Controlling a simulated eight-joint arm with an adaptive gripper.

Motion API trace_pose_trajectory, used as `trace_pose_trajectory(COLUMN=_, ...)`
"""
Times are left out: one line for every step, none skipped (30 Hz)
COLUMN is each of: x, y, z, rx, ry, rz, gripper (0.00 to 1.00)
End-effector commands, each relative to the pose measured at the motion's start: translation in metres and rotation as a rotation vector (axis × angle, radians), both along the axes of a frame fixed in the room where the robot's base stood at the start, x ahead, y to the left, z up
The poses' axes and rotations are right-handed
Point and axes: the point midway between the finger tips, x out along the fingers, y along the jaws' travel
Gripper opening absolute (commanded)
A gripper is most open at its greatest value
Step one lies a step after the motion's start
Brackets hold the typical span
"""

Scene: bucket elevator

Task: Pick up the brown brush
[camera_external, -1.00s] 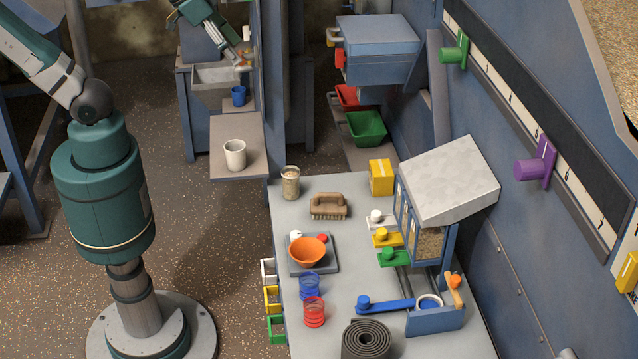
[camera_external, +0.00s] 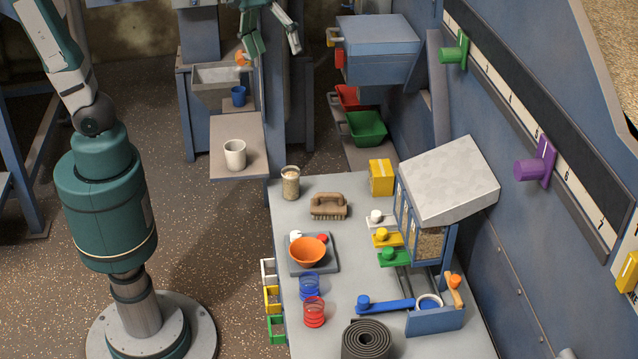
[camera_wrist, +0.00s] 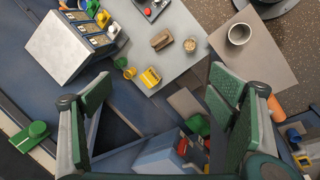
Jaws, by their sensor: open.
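The brown brush (camera_external: 328,206) lies bristles down on the grey table, between the jar and the orange bowl, with its handle on top. It also shows in the wrist view (camera_wrist: 161,40), near the top middle, beyond my fingers. My gripper (camera_external: 272,40) is high at the top of the external view, well away from the brush and up over the back of the scene. In the wrist view my gripper (camera_wrist: 165,120) has its two green-padded fingers spread wide with nothing between them.
A jar of grain (camera_external: 290,183) stands just left of the brush. An orange bowl (camera_external: 308,252) sits on a dark tray in front of it. A yellow box (camera_external: 381,177) and the grey-lidded dispenser (camera_external: 447,180) stand to the right. A white cup (camera_external: 235,154) is on a side shelf.

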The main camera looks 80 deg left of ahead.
Motion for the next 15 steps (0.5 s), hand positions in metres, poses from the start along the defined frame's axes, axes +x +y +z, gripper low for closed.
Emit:
trace_pose_trajectory(x=0.009, y=-0.003, z=-0.002, rx=-0.016, ry=0.02, rz=0.024, gripper=0.83)
trace_pose_trajectory(x=0.012, y=-0.005, z=-0.002, rx=-0.027, ry=0.034, rz=0.042, gripper=0.83)
trace_pose_trajectory(x=0.018, y=-0.008, z=-0.002, rx=-0.04, ry=0.052, rz=0.064, gripper=0.83)
trace_pose_trajectory(x=0.022, y=-0.009, z=-0.002, rx=-0.049, ry=0.066, rz=0.081, gripper=0.83)
trace_pose_trajectory(x=0.026, y=-0.011, z=-0.003, rx=-0.058, ry=0.08, rz=0.097, gripper=0.83)
trace_pose_trajectory(x=0.031, y=-0.014, z=-0.003, rx=-0.071, ry=0.098, rz=0.12, gripper=0.83)
trace_pose_trajectory(x=0.035, y=-0.016, z=-0.004, rx=-0.081, ry=0.112, rz=0.136, gripper=0.83)
trace_pose_trajectory(x=0.039, y=-0.018, z=-0.004, rx=-0.09, ry=0.127, rz=0.152, gripper=0.83)
trace_pose_trajectory(x=0.045, y=-0.02, z=-0.005, rx=-0.1, ry=0.146, rz=0.175, gripper=0.83)
trace_pose_trajectory(x=0.049, y=-0.022, z=-0.006, rx=-0.108, ry=0.16, rz=0.193, gripper=0.83)
trace_pose_trajectory(x=0.053, y=-0.024, z=-0.006, rx=-0.116, ry=0.174, rz=0.207, gripper=0.83)
trace_pose_trajectory(x=0.058, y=-0.026, z=-0.007, rx=-0.128, ry=0.194, rz=0.23, gripper=0.83)
trace_pose_trajectory(x=0.063, y=-0.028, z=-0.008, rx=-0.136, ry=0.208, rz=0.247, gripper=0.83)
trace_pose_trajectory(x=0.066, y=-0.03, z=-0.009, rx=-0.143, ry=0.223, rz=0.262, gripper=0.83)
trace_pose_trajectory(x=0.072, y=-0.032, z=-0.01, rx=-0.151, ry=0.241, rz=0.283, gripper=0.83)
